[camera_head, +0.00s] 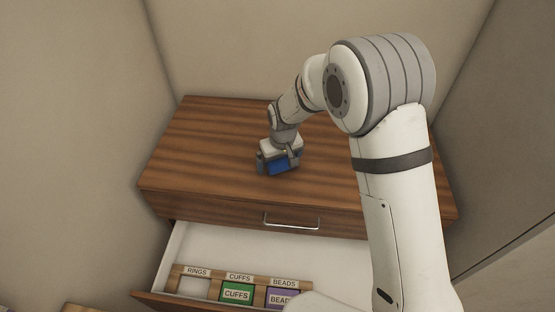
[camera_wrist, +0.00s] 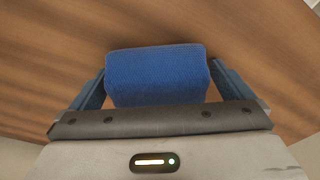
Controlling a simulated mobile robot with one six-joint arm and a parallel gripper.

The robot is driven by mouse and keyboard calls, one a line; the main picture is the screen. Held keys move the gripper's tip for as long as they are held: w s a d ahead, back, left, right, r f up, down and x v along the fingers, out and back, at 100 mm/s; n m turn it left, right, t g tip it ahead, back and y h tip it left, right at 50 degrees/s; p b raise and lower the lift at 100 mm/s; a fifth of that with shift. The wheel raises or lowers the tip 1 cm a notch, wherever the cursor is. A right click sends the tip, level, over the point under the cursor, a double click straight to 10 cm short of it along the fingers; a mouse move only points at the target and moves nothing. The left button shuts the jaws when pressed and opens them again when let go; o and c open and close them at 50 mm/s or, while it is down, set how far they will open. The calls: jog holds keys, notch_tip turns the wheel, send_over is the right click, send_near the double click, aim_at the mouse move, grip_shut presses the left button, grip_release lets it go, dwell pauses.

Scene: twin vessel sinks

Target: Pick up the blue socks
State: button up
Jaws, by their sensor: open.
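The blue socks (camera_head: 279,167) lie as a rolled, knitted bundle on the wooden dresser top. They also show in the wrist view (camera_wrist: 157,75), between the two fingers. My gripper (camera_head: 277,161) is open and low over the dresser top, with one finger on each side of the socks. In the wrist view my gripper (camera_wrist: 157,88) shows a narrow gap at the left finger; on the right I cannot tell whether finger and socks touch. The lower edge of the socks is hidden behind the gripper body.
The dresser top (camera_head: 200,150) is otherwise clear. Below it a drawer (camera_head: 200,245) with a metal handle above it stands open. It holds an organizer labelled RINGS, CUFFS and BEADS, with a green CUFFS box (camera_head: 237,294) and a purple box (camera_head: 283,297). Walls stand close behind and beside.

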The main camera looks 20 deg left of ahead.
jog(key=shift+c, duration=0.2)
jog(key=c, duration=1)
jog(key=shift+o, duration=0.2)
jog(key=shift+r, duration=0.1)
